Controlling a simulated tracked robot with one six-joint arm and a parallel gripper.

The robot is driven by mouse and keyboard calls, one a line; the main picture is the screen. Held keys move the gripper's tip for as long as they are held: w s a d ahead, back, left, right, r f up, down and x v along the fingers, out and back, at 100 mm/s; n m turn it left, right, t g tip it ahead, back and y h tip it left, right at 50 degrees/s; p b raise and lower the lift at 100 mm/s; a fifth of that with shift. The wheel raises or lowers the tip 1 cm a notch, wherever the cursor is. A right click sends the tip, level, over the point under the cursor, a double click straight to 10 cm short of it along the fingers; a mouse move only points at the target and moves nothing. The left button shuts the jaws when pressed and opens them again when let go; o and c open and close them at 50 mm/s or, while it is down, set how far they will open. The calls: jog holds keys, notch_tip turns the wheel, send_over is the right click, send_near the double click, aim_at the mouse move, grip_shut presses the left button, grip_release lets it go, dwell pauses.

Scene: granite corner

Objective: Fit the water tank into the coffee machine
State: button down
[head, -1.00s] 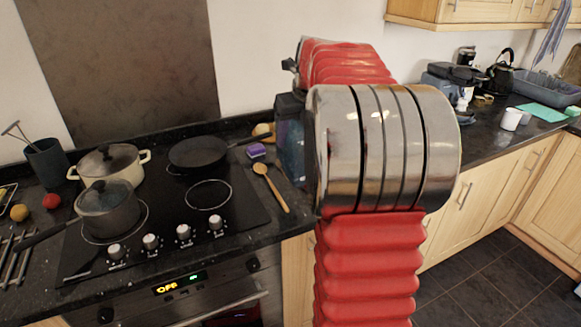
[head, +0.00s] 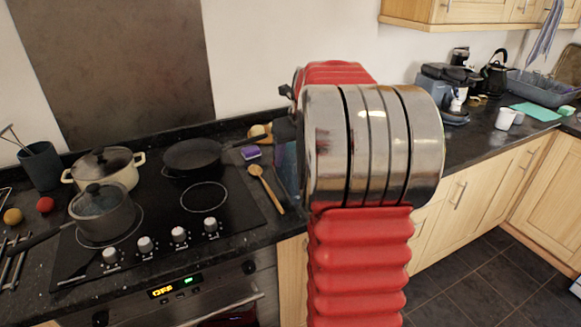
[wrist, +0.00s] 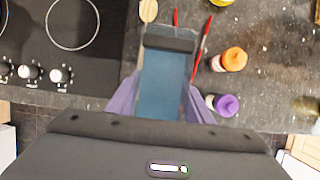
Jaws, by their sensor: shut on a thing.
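The water tank is a blue, see-through box with a dark top. In the wrist view the water tank (wrist: 165,85) is between the purple fingers of my gripper (wrist: 160,100), which is shut on it. A grey-blue appliance with a black top, seemingly the coffee machine (head: 435,88), stands far back right on the counter, partly behind my arm.
The hob (head: 150,215) holds pots and a black pan (head: 192,157). A wooden spoon (head: 266,188) and purple sponge (head: 250,153) lie beside it. Small bottles, one orange-capped (wrist: 232,60), stand right of the tank. A kettle (head: 496,75) and mug (head: 506,119) stand farther right.

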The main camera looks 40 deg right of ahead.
dwell(0.3)
jog(key=shift+f, duration=1.85)
jog(key=c, duration=0.9)
grip_release()
jog(key=shift+f, duration=0.1)
jog(key=v, duration=1.2)
jog(key=shift+a, duration=0.15)
